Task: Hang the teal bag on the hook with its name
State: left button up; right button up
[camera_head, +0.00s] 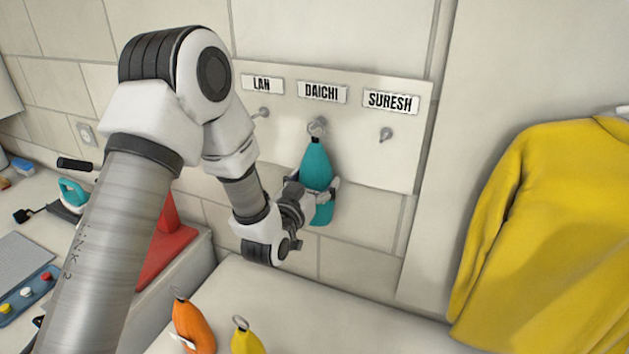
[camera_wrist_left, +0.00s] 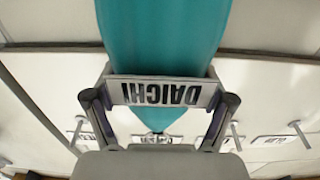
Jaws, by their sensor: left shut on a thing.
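The teal bag (camera_head: 316,165) is upright against the white hook board (camera_head: 350,155), with its metal ring at the top. The ring overlaps the hook (camera_head: 317,124) under the DAICHI label (camera_head: 322,93); I cannot tell whether it is threaded over it. My left gripper (camera_head: 313,189) is shut on the lower part of the bag. In the left wrist view the teal bag (camera_wrist_left: 160,35) carries a tag (camera_wrist_left: 162,93) reading DAICHI, upside down, between the fingers. My right gripper is not in view.
Empty hooks show under LAH (camera_head: 263,113) and SURESH (camera_head: 386,134). An orange bag (camera_head: 192,326) and a yellow bag (camera_head: 246,338) stand on the white surface below. A yellow garment (camera_head: 550,235) hangs at the right. A teal iron (camera_head: 73,193) is at the left.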

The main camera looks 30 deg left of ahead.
pick_arm(q)
jog(key=o, duration=1.7)
jog(key=shift+s, duration=0.1)
